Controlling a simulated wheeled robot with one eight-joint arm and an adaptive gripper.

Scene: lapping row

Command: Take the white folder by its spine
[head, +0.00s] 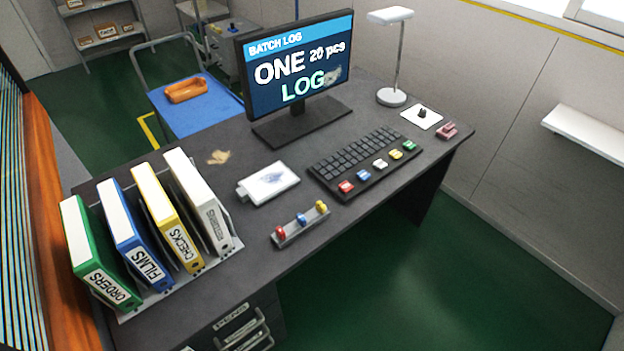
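The white folder (203,203) stands at the right end of a row of folders on the left part of the dark desk. Its labelled spine faces the front of the desk, and the lettering is too small to read surely. It leans slightly in a grey metal rack (236,243). The yellow folder (168,219), marked CHECKS, stands just left of it. No gripper or arm shows in the head view.
A blue folder (137,237) and a green folder (101,256) fill the rack's left side. Right of the rack are a white box (268,183), a small holder (301,226) with coloured pieces, a keyboard (366,163) and a monitor (297,68). Bare desk lies between rack and holder.

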